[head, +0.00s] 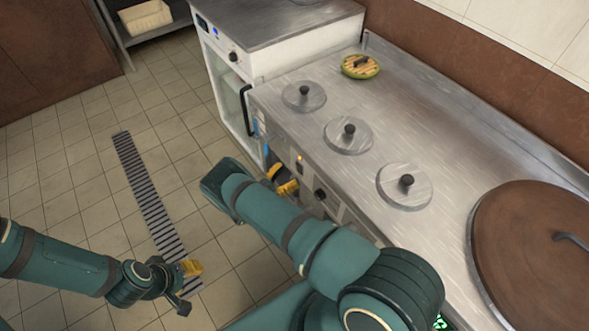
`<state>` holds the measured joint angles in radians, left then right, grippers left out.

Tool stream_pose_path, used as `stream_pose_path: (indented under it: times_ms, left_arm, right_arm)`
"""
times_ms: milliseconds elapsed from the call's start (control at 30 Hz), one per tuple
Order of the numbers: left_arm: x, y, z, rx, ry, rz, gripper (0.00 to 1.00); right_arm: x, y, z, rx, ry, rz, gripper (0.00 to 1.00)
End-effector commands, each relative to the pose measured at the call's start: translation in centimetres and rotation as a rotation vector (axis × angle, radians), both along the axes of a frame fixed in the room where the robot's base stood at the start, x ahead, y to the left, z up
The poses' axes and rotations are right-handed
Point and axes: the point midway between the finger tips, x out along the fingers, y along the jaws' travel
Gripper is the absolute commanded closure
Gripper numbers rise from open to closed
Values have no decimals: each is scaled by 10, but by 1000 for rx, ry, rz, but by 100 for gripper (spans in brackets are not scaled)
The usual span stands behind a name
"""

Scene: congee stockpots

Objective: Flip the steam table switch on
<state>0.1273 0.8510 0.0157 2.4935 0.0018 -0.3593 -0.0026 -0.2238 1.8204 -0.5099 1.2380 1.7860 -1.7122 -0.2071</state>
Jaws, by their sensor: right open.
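The steam table (300,122) is a long steel counter with three round, knobbed lids set in its top. Its front panel carries a small glowing orange light (299,159) and a dark round knob (320,194); I cannot make out clearly which part is the switch. My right gripper (282,179), with yellow fingertips, is open in front of this panel, just left of the knob and below the light. I cannot tell whether it touches the panel. My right arm hides the lower front. My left gripper (186,283) hangs over the floor, away from the steam table; its jaw opening is unclear.
A white cabinet (228,65) with a steel top adjoins the steam table's far end. A green-and-yellow round item (360,66) lies on the counter. A large brown lid (535,250) fills the right. The tiled floor (60,160) at left is open, with a drain grate (145,190).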

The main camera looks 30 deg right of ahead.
Motion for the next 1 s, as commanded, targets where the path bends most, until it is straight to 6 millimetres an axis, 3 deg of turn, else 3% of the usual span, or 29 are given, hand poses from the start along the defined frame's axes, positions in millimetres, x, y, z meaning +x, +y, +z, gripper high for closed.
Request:
stream_pose_path:
  times_ms: [200, 400, 600, 1000]
  left_arm:
    - [0, 0, 0, 0, 0, 0, 53]
    - [0, 0, 0, 0, 0, 0, 53]
    - [0, 0, 0, 0, 0, 0, 53]
    - [0, 0, 0, 0, 0, 0, 53]
  right_arm:
    - [-3, 45, -13, 2, 0, 2, 40]
    - [-5, 73, -20, 1, -1, 1, 40]
    - [-7, 83, -22, 0, 0, -1, 40]
    - [-6, 84, -22, 0, 0, -1, 40]
